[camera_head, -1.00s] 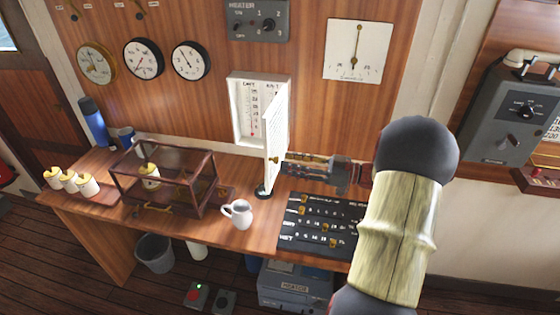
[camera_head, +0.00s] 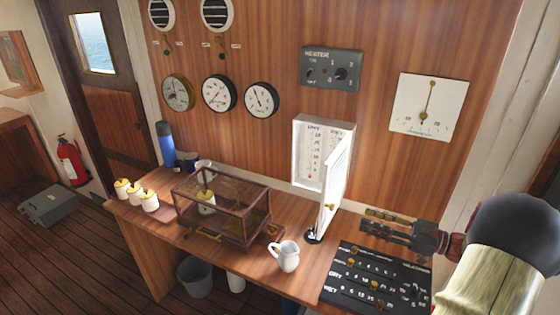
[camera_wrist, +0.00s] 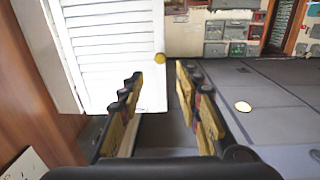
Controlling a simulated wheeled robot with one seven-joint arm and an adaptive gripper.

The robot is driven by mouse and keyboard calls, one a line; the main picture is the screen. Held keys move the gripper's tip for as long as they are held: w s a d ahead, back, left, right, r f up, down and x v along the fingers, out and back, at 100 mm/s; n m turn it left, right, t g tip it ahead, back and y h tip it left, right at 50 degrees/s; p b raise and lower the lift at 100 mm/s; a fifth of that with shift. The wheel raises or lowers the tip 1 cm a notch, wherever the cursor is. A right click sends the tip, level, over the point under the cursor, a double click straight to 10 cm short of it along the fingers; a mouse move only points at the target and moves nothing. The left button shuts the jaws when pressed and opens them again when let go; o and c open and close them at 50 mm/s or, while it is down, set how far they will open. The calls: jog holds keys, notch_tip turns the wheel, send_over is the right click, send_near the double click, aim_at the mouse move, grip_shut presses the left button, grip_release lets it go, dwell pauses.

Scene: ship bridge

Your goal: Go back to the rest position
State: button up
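My gripper (camera_head: 364,219) is in the head view at right, above the black control panel, pointing left toward the white louvred box. In the wrist view my gripper (camera_wrist: 157,88) has its yellow-padded fingers spread with nothing between them. The white box (camera_head: 309,183) is on the wooden wall with a thermometer inside. Its louvred door (camera_head: 336,180) stands swung open toward the room. The door's yellow knob (camera_head: 330,207) is a short way left of my fingertips, apart from them. The knob (camera_wrist: 159,58) also shows ahead of the fingers in the wrist view.
The desk holds a black panel (camera_head: 366,276) with yellow knobs below my gripper. A white jug (camera_head: 286,255), a glass case (camera_head: 226,208), small jars (camera_head: 135,194) and a blue flask (camera_head: 166,144) stand to the left. A bin (camera_head: 195,277) is below. The floor at far left has free room.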

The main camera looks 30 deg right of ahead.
jog(key=w+d+f+m+h, duration=0.3)
jog(key=d+f+h, duration=0.5)
jog(key=d, duration=0.2)
jog(key=s+d+f+m+g+h, duration=0.2)
jog(key=s+d+m+g+h, duration=0.45)
jog(key=d+h, duration=0.35)
jog(key=s+a+r+n+g+y, duration=0.1)
jog(key=a+r, duration=0.3)
jog(key=a, duration=1.4)
jog(key=s+a+r+n+g+y, duration=0.1)
jog(key=s+a+r+y, duration=0.2)
jog(key=a, duration=1.5)
jog(key=s+a+r+n+g+y, duration=0.1)
jog(key=s+a+r+y, duration=0.2)
jog(key=a, duration=1.5)
notch_tip(320, 180, up, 4)
jog(key=shift+f+y, duration=0.15)
jog(key=shift+y, duration=0.45)
